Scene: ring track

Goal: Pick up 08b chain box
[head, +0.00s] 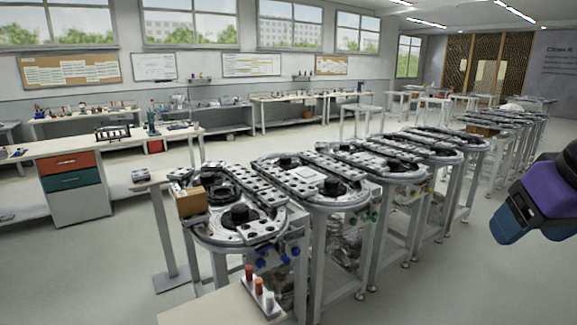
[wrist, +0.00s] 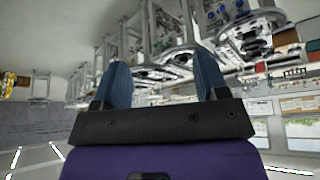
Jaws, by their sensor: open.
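A small brown cardboard box (head: 190,201) sits at the near left end of the closest ring track (head: 238,233) in the head view. No label on it can be read, so I cannot tell whether it is the 08b chain box. A flat brown box (head: 482,130) lies on a track farther back. My gripper (head: 508,222) is at the right edge of the head view, in the air and well apart from both boxes. In the wrist view, which is upside down, my gripper (wrist: 163,78) shows two blue fingers spread open with nothing between them.
More ring tracks (head: 310,185) on grey legs run back in a row. A drawer bench (head: 72,185) is at left. The floor at right (head: 430,285) is clear.

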